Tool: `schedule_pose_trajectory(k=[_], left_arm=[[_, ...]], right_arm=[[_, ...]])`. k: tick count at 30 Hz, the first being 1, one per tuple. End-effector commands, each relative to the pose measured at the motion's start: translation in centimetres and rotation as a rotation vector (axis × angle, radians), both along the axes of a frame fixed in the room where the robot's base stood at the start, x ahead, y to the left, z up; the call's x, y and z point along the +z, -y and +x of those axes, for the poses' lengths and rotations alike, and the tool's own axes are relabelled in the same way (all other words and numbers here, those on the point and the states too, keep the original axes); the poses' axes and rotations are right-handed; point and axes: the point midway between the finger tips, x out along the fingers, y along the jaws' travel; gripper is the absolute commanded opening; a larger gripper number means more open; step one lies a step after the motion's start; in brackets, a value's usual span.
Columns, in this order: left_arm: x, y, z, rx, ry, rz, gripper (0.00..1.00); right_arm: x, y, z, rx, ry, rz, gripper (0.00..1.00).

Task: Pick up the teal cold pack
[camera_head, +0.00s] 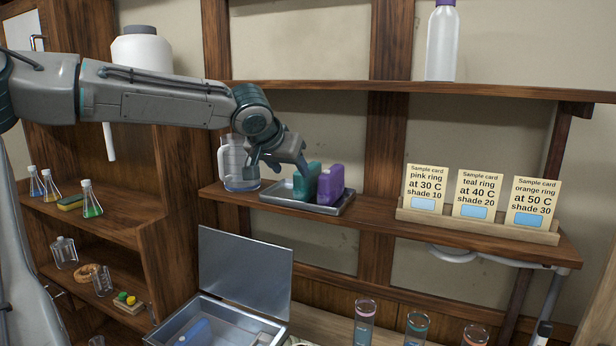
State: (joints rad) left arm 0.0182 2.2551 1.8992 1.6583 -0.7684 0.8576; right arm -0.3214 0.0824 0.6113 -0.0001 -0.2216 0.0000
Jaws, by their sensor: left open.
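The teal cold pack (308,181) stands upright in a grey metal tray (276,199) on the wooden shelf. A purple pack (330,184) stands close beside it on the right. My left gripper (277,165) is open and empty at the left of the teal pack, with one finger close to the pack's upper part. I cannot tell whether that finger touches it. My right gripper is not in view.
A clear jug (238,165) stands left of the tray. Sample cards (476,196) stand in a wooden holder to the right. An open metal box (245,272) with a blue item inside is below. Several ringed tubes (364,322) stand at the bottom right.

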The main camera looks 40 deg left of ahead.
Motion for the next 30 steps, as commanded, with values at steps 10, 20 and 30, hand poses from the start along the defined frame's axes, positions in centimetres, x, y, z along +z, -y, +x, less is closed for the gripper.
schedule_pose_trajectory(k=[10, 20, 30], left_arm=[[0.3, -1.5, 4.5, 0.001, -0.003, 0.003, 0.55], [0.1, -2.0, 6.2, 0.0, -0.001, 0.001, 0.55], [-2.8, -2.9, 9.1, 0.001, -0.004, 0.001, 0.55]], right_arm=[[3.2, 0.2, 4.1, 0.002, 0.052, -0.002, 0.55], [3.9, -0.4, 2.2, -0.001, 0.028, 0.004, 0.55], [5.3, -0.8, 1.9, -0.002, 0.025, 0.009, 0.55]])
